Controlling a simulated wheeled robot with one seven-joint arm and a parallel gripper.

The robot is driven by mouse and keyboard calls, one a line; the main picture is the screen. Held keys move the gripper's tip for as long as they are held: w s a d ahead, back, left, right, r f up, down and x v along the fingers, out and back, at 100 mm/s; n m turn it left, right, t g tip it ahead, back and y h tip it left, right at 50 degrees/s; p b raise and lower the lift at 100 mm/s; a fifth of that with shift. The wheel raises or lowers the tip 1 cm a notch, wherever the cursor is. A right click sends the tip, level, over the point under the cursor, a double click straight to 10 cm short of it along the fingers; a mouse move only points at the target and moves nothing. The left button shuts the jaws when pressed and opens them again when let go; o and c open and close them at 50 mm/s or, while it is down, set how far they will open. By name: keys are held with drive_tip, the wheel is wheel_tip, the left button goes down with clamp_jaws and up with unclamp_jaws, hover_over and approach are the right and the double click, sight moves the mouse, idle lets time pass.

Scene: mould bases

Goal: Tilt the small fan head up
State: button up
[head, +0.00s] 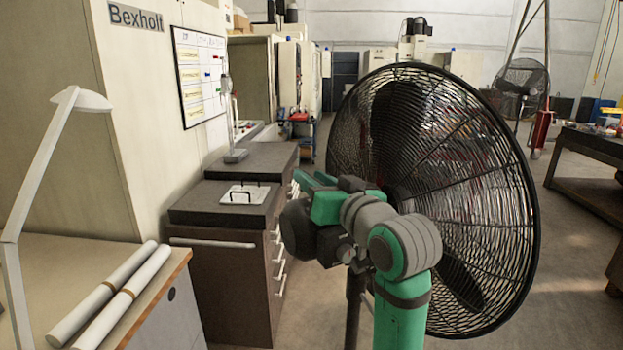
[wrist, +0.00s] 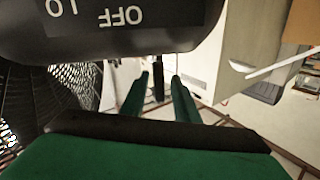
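A black fan head with a large round wire cage (head: 480,165) stands close in the head view, its cage upright. Its dark motor housing (head: 297,228) shows at the cage's left, partly hidden by my arm. In the wrist view, the housing (wrist: 120,28) fills the top left, with "OFF 1 0" lettering upside down. My gripper (wrist: 160,82) has two green fingers apart, beside and below the housing in that picture. A narrow dark upright piece shows between the fingers; I cannot tell whether they touch it. In the head view, the gripper (head: 312,180) is partly hidden at the housing's top.
A dark-topped drawer cabinet (head: 225,270) stands left of the fan. A desk (head: 150,305) with rolled papers (head: 110,295) and a white lamp (head: 40,170) is at front left. Another fan (head: 522,85) stands far back right, near a workbench (head: 590,145). Floor shows right of the fan.

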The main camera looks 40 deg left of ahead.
sight(285, 208)
drive_tip(key=shift+w+a, duration=0.2)
drive_tip(key=shift+a, duration=0.25)
clamp_jaws()
drive_tip(key=s+a+f+n, duration=0.1)
drive_tip(key=s+f+n, duration=0.1)
drive_tip(key=s+f, duration=0.1)
drive_tip(key=s+a+f+n, duration=0.1)
drive_tip(key=s+f, duration=0.1)
drive_tip(key=shift+s+a+n, duration=0.25)
drive_tip(key=shift+a+n, duration=0.05)
unclamp_jaws()
drive_tip(key=shift+d, duration=0.1)
drive_tip(key=v, duration=1)
drive_tip(key=shift+s+d, duration=0.2)
